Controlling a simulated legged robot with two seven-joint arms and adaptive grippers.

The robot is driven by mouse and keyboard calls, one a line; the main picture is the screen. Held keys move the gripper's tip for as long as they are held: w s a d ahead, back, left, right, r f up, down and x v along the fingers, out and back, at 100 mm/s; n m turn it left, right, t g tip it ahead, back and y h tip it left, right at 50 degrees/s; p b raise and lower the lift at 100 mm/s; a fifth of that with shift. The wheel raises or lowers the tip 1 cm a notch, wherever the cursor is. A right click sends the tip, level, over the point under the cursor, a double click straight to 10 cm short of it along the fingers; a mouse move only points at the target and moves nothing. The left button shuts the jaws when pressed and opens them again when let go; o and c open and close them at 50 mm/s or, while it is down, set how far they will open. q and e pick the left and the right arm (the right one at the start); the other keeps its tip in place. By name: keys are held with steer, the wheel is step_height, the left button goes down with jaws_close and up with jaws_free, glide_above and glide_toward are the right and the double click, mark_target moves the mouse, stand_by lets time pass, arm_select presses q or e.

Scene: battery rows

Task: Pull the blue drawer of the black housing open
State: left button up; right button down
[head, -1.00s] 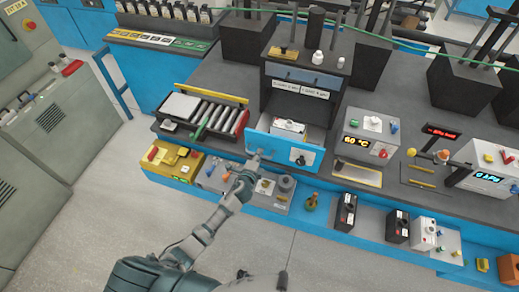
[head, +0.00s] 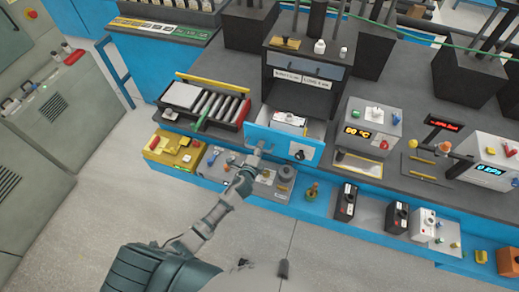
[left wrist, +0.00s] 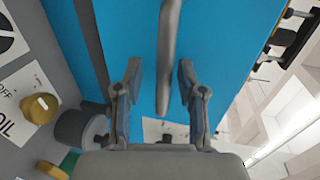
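The black housing (head: 299,93) stands on the grey bench. Its blue drawer (head: 276,139) stands out from the front, open, with its inside showing. A pale block (head: 290,119) lies in it. My left gripper (head: 262,148) is at the left part of the drawer front, where the grey handle is largely hidden in the head view. In the left wrist view, the handle (left wrist: 169,45) reaches between the two fingers of my left gripper (left wrist: 160,85), close to the right finger. The fingers are apart, with a clear gap at the left one. My right gripper is not in view.
A roller tray (head: 213,106) stands left of the drawer and a temperature box (head: 371,122) right of it. Below runs a lower blue shelf with a yellow box (head: 174,150), a knob panel (head: 236,171) and black boxes (head: 345,203). The floor in front is clear.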

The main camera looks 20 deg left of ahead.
arm_select(q)
steer(key=v, duration=1.2)
steer(key=s+a+f+n+g, duration=0.15)
steer(key=s+f, duration=0.25)
steer(key=f, duration=0.6)
steer(key=s+a+f+n+g+b, duration=0.1)
steer(key=s+f+n+g, duration=0.25)
steer(key=f, duration=0.75)
steer(key=s+a+f+n+g, duration=0.2)
steer(key=s+f, duration=0.2)
steer(key=f, duration=0.6)
steer(key=s+f+n+g, duration=0.2)
steer(key=s+f, duration=0.4)
steer(key=s, duration=0.4)
steer(key=s+f+n+g+b, duration=0.1)
steer(key=s+f+n+g, duration=0.2)
steer(key=s+f, duration=0.4)
steer(key=s+f+n+g, duration=0.2)
steer(key=s+f+n, duration=0.2)
steer(key=s, duration=1.1)
step_height(320, 180, down, 3)
steer(key=shift+s+a+r+g+y+b, duration=0.1)
steer(key=shift+s+a+g+y+b, duration=0.2)
steer(key=shift+a+b, duration=0.15)
steer(key=shift+w, duration=0.1)
